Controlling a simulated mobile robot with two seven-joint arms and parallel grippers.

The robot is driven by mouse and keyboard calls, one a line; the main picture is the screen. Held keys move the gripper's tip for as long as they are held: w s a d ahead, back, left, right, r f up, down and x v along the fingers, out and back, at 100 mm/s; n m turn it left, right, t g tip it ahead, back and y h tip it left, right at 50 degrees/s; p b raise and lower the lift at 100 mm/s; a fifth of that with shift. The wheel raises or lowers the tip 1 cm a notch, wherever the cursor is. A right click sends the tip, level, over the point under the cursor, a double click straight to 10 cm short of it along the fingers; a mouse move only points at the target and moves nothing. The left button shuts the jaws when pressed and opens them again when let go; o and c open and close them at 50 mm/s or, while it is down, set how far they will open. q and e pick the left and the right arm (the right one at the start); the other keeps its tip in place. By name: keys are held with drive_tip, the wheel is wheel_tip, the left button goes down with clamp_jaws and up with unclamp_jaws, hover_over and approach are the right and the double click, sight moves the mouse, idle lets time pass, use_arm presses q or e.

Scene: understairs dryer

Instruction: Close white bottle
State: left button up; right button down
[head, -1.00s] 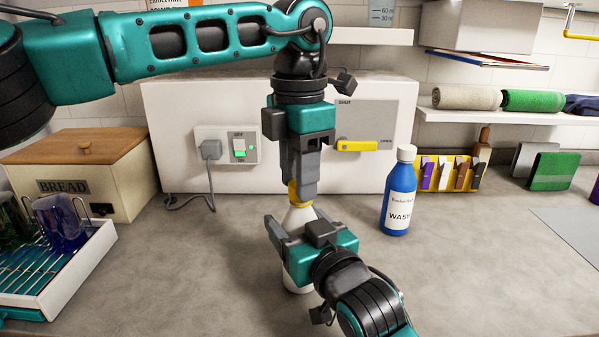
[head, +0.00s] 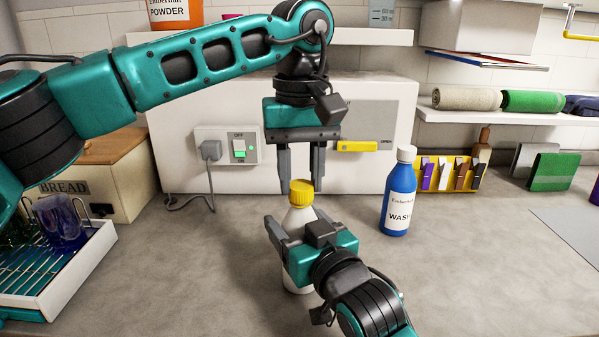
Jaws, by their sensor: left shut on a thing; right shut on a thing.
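The white bottle (head: 298,217) stands upright on the grey worktop in the head view, with a yellow cap (head: 301,191) on its top. My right gripper (head: 285,238) comes in from the front right and is shut on the bottle's body, hiding its middle. My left gripper (head: 300,185) points down from above, with one finger on each side of the yellow cap, and is shut on it. The cap's seating on the neck is too small to judge.
A blue wash bottle (head: 397,205) stands to the right, near a yellow holder (head: 431,187) with several clips. A white dish rack (head: 75,270) with a blue mug (head: 60,222) and a bread bin (head: 110,190) are at left. A white wall box (head: 185,110) stands behind.

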use_arm(q)
drive_tip(key=m, duration=0.5)
drive_tip(key=shift+d+m, duration=0.15)
drive_tip(key=shift+m, duration=0.25)
drive_tip(key=m, duration=0.5)
drive_tip(key=shift+s+m, duration=0.1)
drive_tip(key=shift+m, duration=0.3)
drive_tip(key=o, duration=1.1)
drive_tip(key=shift+r, duration=2.2)
drive_tip(key=shift+c, duration=0.4)
